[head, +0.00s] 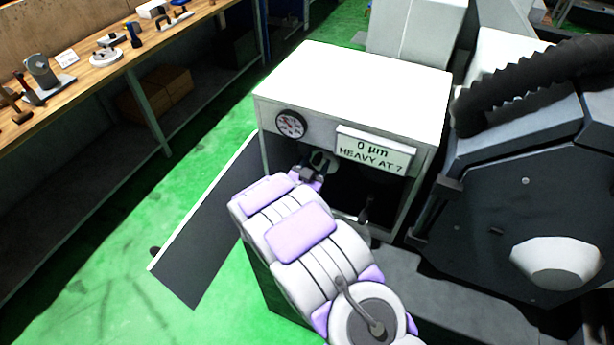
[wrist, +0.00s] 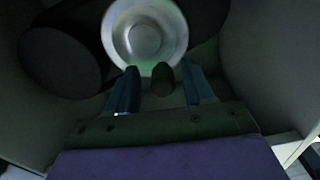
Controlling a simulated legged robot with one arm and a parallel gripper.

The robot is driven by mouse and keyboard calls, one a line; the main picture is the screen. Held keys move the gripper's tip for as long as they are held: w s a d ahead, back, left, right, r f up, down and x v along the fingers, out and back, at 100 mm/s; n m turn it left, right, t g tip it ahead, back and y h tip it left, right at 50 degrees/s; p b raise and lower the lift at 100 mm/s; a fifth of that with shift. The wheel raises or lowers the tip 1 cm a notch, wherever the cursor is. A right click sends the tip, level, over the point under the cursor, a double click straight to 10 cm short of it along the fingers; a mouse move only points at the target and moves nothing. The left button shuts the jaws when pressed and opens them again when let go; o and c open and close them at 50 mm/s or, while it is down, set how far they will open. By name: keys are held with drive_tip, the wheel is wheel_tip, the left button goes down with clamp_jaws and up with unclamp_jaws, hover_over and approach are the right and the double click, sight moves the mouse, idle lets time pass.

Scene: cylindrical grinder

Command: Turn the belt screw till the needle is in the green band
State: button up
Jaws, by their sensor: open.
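The dial gauge (head: 290,124) is on the cabinet's front at upper left. My arm reaches into the open cabinet (head: 352,82), and my gripper (head: 318,166) is inside below the gauge. In the wrist view my gripper (wrist: 159,68) is open, one finger on each side of a dark, round-ended piece (wrist: 162,79), possibly the belt screw. I cannot tell whether they touch. A silver round pulley (wrist: 146,36) is just beyond the fingertips.
A dark belt or drum (wrist: 60,60) is left of the pulley. A sign (head: 372,151) reads "0 µm HEAVY AT 7". The cabinet door (head: 205,235) hangs open at left. A lever (head: 366,208) shows at the opening's right. A workbench (head: 110,75) with tools is at far left.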

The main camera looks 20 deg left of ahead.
drive_tip(key=s+a, duration=0.1)
drive_tip(key=s, duration=1.6)
drive_tip(key=shift+a+p, duration=0.15)
drive_tip(key=shift+p, duration=0.3)
drive_tip(key=b, duration=0.4)
drive_tip(key=shift+w+f, duration=0.1)
drive_tip(key=shift+w, duration=0.05)
drive_tip(key=shift+n, duration=0.3)
drive_tip(key=w+b, duration=0.1)
drive_tip(key=w, duration=0.4)
drive_tip(key=w+b, duration=0.2)
drive_tip(key=w, duration=0.4)
drive_tip(key=w+d+b, duration=0.1)
drive_tip(key=w+b, duration=0.1)
drive_tip(key=w, duration=0.3)
drive_tip(key=shift+w+r, duration=0.3)
drive_tip(key=shift+w, duration=0.05)
clamp_jaws()
